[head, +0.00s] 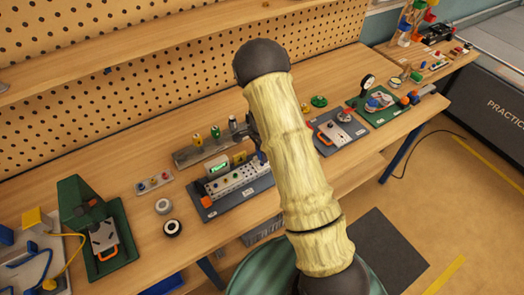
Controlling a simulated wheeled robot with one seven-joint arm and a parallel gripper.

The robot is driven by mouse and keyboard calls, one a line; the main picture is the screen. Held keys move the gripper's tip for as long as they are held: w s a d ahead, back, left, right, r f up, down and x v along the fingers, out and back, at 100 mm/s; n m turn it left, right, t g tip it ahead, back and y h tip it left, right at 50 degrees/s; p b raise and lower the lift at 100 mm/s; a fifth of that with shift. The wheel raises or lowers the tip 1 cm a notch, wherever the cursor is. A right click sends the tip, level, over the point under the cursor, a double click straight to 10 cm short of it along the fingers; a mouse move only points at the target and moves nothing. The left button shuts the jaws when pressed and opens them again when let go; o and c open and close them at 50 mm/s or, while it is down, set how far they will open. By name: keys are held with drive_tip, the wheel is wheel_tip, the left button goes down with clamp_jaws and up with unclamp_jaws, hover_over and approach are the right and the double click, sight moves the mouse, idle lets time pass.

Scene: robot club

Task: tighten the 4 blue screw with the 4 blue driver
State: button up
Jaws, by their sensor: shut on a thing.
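My gripper (254,136) shows only in part as dark grey pieces at the left edge of my arm. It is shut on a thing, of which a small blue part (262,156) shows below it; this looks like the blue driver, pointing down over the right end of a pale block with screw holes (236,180). The block sits on a dark plate (208,209) with a green-lit display (219,168). The blue screw cannot be made out, and whether the driver tip touches it is hidden by my arm.
A driver rack (186,158) behind the block holds yellow and green drivers. A small screw tray (141,187) and two rings lie to the left. A green fixture (84,205) stands further left. Another plate (351,135) and a black gauge are right of my arm.

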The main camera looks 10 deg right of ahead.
drive_tip(key=m+p, duration=0.1)
drive_tip(key=m, duration=0.3)
drive_tip(key=shift+m, duration=0.3)
drive_tip(key=o, duration=1)
